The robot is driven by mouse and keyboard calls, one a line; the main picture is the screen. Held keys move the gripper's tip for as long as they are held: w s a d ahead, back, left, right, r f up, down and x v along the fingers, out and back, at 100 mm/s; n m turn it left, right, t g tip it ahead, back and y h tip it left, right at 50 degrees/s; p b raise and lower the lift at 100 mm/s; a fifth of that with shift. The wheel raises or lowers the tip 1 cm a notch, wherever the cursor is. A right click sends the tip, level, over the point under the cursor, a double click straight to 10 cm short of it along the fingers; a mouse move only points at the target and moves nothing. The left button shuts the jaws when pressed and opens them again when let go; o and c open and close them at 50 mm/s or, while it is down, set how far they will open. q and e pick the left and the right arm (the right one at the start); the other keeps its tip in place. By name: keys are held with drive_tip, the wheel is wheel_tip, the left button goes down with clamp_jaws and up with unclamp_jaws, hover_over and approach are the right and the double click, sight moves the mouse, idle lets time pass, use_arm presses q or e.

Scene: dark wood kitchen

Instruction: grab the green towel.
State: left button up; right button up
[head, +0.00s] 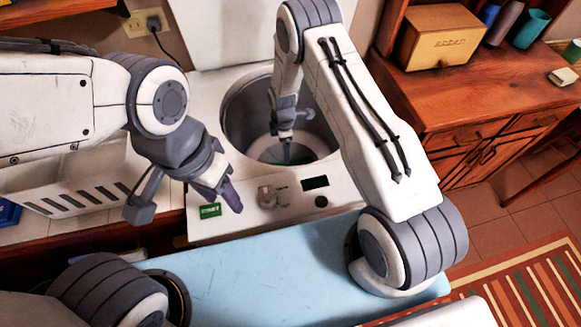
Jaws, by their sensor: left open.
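A small patch of green (292,160), probably the green towel, shows low inside the round metal drum (240,105) of a white top-loading washer (335,200). Most of it is hidden by my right gripper and the drum's inner edge. My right gripper (287,148) reaches down into the drum, just over the green; I cannot tell whether it touches it or how its jaws stand. My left gripper (186,207) is open and empty, with its fingers spread, left of the drum by the washer's front panel.
A white slotted basket (92,190) stands on the left. A light blue surface (270,268) lies in front of the washer. A wooden cabinet (470,105) with a bread box (440,40) and cups is at right. A striped rug (535,290) lies on the tiled floor.

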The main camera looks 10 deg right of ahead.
sight(289, 166)
drive_tip(key=shift+n, duration=0.3)
drive_tip(key=f, duration=0.2)
drive_tip(key=d+f, duration=0.1)
drive_tip(key=f, duration=0.5)
drive_tip(key=shift+d, duration=0.15)
drive_tip(key=shift+d+f+p, duration=0.2)
drive_tip(key=shift+f+p, duration=0.5)
drive_tip(key=shift+f, duration=2.05)
drive_tip(key=c, duration=1.3)
